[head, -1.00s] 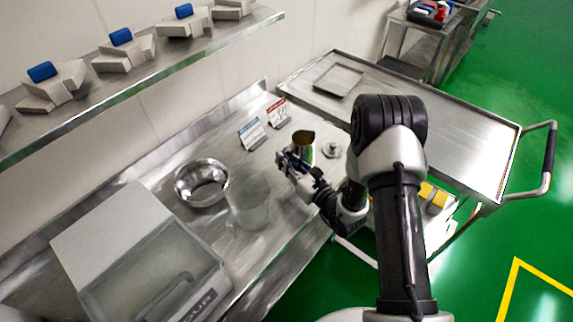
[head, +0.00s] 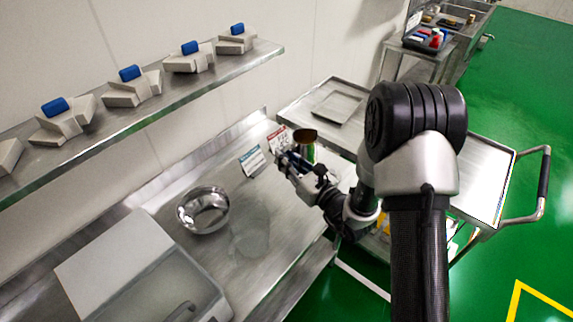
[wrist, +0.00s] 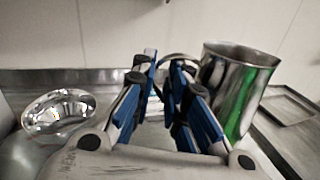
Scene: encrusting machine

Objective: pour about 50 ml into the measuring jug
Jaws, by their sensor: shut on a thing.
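A shiny metal pitcher (head: 307,153) is held by my gripper (head: 288,162) near the back right of the steel counter. In the wrist view the pitcher (wrist: 236,85) stands about upright to the right of the blue-padded fingers (wrist: 172,100), which are closed around its handle. Its contents cannot be seen. The clear measuring jug (head: 249,238) stands on the counter, nearer the camera and left of my gripper, apart from the pitcher. The jug's fill level is too faint to read.
A steel bowl (head: 204,210) sits left of the jug. A pale machine (head: 120,262) stands at front left. Two small signs (head: 252,160) (head: 277,139) stand at the back. A shelf (head: 140,108) runs above the counter. A trolley (head: 485,165) with a flat tray (head: 338,106) is at right.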

